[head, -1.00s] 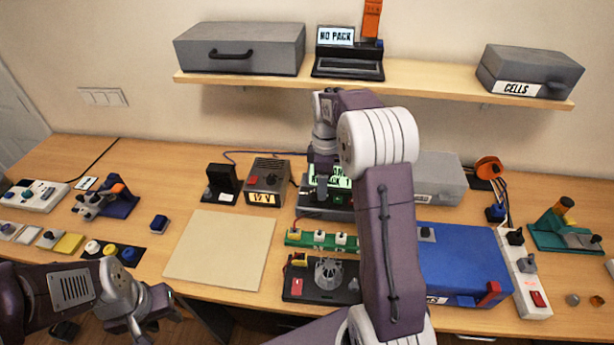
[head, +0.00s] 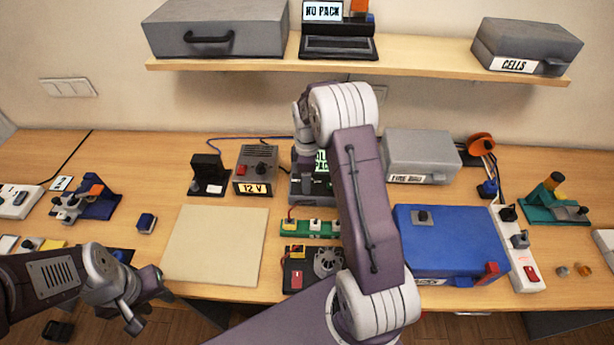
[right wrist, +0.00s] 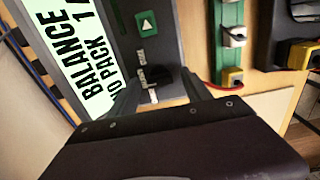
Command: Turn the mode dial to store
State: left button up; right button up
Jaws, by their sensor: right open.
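The mode dial (right wrist: 160,77) is a small black knob with a pale pointer on a dark grey charger panel, in the right wrist view. Small labels beside it are too blurred to read. The charger's screen (right wrist: 75,55) shows "BALANCE" and a "NO PACK" line. My right gripper (right wrist: 158,88) is open, its fingers on either side of the dial; I cannot tell whether they touch it. In the head view the charger (head: 305,188) is partly hidden by my right arm, and the dial is not visible. My left gripper (head: 145,302) hangs at the table's front left; its jaw opening is unclear.
A green strip (head: 300,228) and a fan board (head: 297,280) lie in front of the charger. A 12 V supply (head: 257,168) stands left of it, a blue case (head: 450,245) to the right. The beige mat (head: 215,245) is bare.

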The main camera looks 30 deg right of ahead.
jog(key=shift+s+r, duration=0.1)
jog(key=shift+s, duration=0.05)
jog(key=shift+w, duration=0.2)
jog(key=c, duration=0.9)
grip_shut()
